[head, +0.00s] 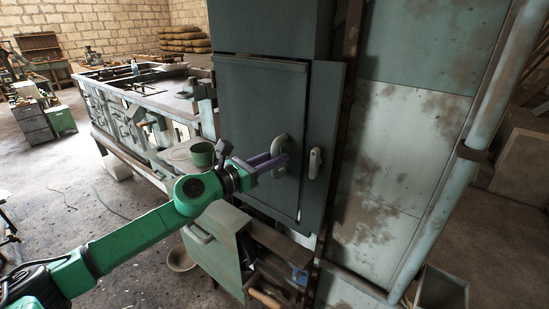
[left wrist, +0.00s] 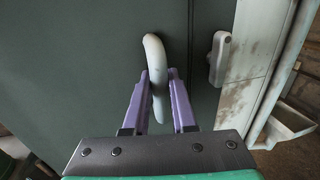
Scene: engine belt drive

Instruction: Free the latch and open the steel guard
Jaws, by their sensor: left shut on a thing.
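The steel guard (head: 255,115) is a dark grey-green door on a tall cabinet. Its pale curved handle (head: 281,140) is near the right edge and also shows in the left wrist view (left wrist: 154,52). My left gripper (head: 284,162) reaches in from the left, its purple fingers shut around the lower part of the handle. The fingers also show on both sides of it in the left wrist view (left wrist: 160,76). The latch (head: 315,163), a light grey upright lever, is on the frame just right of the door and clear of the fingers; it also shows in the left wrist view (left wrist: 220,58). I cannot tell whether the door is slightly ajar. My right gripper is out of view.
A green drawer unit (head: 215,240) with an open wooden tray stands below the door. A pale pipe (head: 490,100) runs down at right. The floor at left is mostly clear.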

